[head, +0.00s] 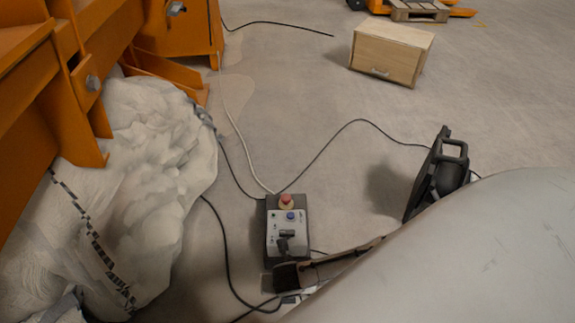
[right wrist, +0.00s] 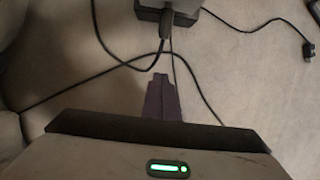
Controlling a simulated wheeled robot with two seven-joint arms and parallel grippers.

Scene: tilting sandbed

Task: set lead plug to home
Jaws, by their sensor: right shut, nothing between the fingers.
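The grey control box (head: 273,240) stands on the floor with a red mushroom button, a blue button and a black lever-like piece (head: 288,238) on its face. I cannot tell whether that piece is a plug or a switch. In the right wrist view a black plug-like end (right wrist: 164,22) sits at the box's near edge, with cables running from it. Another small black plug-like piece (right wrist: 307,50) lies on the floor at a cable's end, to the right. My right gripper (right wrist: 160,82) is shut and empty, pointing toward the box, apart from it. My left gripper is out of view.
Black cables (head: 228,262) cross the floor around the box and under my right gripper. White sacking (head: 150,150) and an orange frame (head: 40,95) fill the left. A black floodlight (head: 440,175) stands at right, a wooden cabinet (head: 390,52) behind. The floor between is mostly clear.

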